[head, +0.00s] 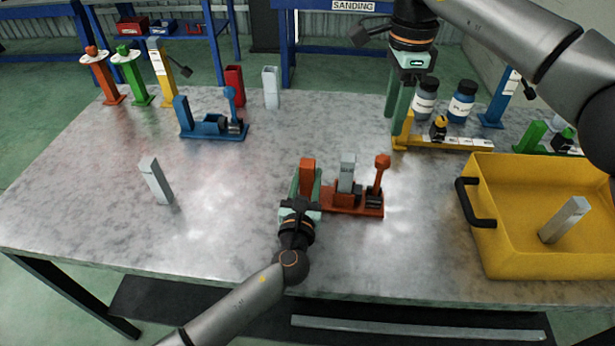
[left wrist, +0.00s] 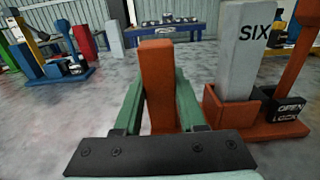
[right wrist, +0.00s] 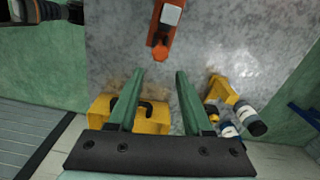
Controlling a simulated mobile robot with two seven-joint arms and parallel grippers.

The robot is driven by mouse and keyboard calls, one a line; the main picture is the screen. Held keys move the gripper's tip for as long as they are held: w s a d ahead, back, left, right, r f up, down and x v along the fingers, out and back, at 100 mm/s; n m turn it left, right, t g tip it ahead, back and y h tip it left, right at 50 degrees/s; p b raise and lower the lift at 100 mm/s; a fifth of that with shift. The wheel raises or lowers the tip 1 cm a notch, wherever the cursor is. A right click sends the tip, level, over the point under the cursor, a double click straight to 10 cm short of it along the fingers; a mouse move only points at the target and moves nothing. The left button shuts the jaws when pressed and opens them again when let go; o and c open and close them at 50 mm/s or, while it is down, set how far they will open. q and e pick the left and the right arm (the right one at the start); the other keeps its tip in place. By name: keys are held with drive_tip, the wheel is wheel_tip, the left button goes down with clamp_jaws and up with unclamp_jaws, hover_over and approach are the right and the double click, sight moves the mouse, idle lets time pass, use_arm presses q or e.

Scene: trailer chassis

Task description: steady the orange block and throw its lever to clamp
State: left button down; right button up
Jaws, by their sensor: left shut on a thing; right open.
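The orange block (head: 335,208) sits at the middle of the table, with an orange post at its left end. My left gripper (head: 306,182) is shut around that post (left wrist: 158,60), a finger on each side. A grey piece marked SIX (head: 347,172) stands upright in the block; it also shows in the left wrist view (left wrist: 240,50). The orange lever (head: 380,178) stands nearly upright at the right end, beside an OPEN/LOCK label (left wrist: 290,112). My right gripper (head: 399,108) is open and empty, fingers down, behind and above the block. In the right wrist view, orange parts (right wrist: 163,40) show beyond its fingertips (right wrist: 158,75).
A yellow tray (head: 540,262) with a grey bar (head: 565,219) stands right. A yellow fixture (head: 445,143) and bottles (head: 461,103) are near my right gripper. A blue clamp block (head: 212,130) and a loose grey bar (head: 155,180) stand left. The table is clear between them.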

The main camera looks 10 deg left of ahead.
idle(0.8)
drive_tip(key=shift+s+a+n, duration=0.1)
drive_tip(key=shift+n, duration=0.2)
drive_tip(key=shift+c, duration=1.4)
drive_tip(key=shift+s+a+f+n+h, duration=0.2)
drive_tip(key=shift+n+h, duration=0.1)
drive_tip(key=shift+n, duration=0.2)
drive_tip(key=shift+c, duration=0.8)
drive_tip(key=n, duration=0.2)
drive_tip(key=s+a+n+t+h, duration=0.1)
drive_tip(key=n, duration=0.1)
drive_tip(key=s+n+t, duration=0.1)
drive_tip(key=n, duration=0.1)
drive_tip(key=shift+s+a+f+h, duration=0.2)
drive_tip(key=shift+a+f+h, duration=0.1)
drive_tip(key=shift+f+h, duration=0.1)
clamp_jaws()
drive_tip(key=s+a+n+t, duration=0.3)
drive_tip(key=s+n+t, duration=0.1)
drive_tip(key=n, duration=0.8)
drive_tip(key=shift+s+a+f+n+t+h, duration=0.25)
drive_tip(key=shift+s+n+t+h, duration=0.05)
drive_tip(key=shift+s, duration=0.3)
